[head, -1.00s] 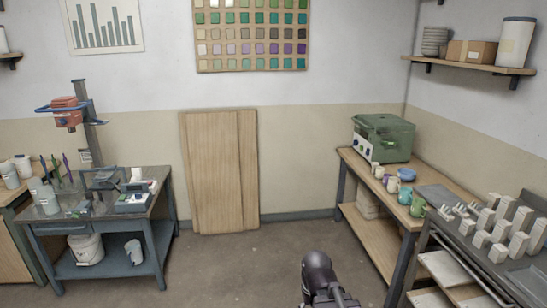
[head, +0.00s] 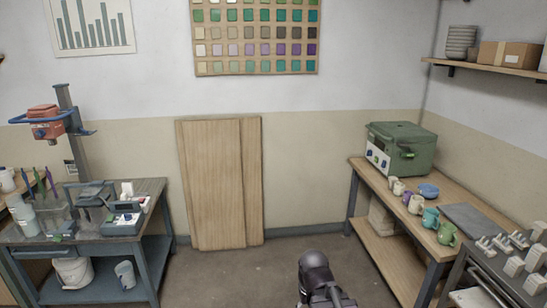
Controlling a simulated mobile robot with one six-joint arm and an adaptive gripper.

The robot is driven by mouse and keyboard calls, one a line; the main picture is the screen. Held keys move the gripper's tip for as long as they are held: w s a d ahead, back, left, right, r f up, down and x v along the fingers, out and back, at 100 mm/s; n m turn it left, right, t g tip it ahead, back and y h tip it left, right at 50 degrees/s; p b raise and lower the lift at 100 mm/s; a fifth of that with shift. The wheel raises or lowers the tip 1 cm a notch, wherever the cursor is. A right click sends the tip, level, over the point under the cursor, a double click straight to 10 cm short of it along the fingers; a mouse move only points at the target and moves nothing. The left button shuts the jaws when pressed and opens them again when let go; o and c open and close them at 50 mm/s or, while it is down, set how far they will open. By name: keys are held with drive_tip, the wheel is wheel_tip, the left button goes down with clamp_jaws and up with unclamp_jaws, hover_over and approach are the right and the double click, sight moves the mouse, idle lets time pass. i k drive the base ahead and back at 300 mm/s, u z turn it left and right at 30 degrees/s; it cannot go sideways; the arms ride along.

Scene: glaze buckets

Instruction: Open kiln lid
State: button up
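The kiln is a green box (head: 400,150) with dark knobs on a pale front panel. It stands at the far end of the wooden table on the right. Its lid (head: 402,133) looks closed on top. Part of my arm (head: 318,275) shows at the bottom centre, well short of the kiln and over the floor. My gripper's fingers are not visible, so I cannot see whether it holds anything.
A rack of pale pieces (head: 515,262) is at the lower right. Wooden boards (head: 220,185) lean on the back wall. A cluttered workbench (head: 150,190) is at left. The middle floor is clear.

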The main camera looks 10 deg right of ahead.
sight(403, 132)
drive_tip(key=z, duration=0.15)
drive_tip(key=i, duration=1.5)
drive_tip(key=z, duration=0.3)
drive_tip(key=i, duration=0.8)
drive_tip(key=z, duration=0.45)
drive_tip(key=i, duration=1.45)
drive_tip(key=z, duration=0.25)
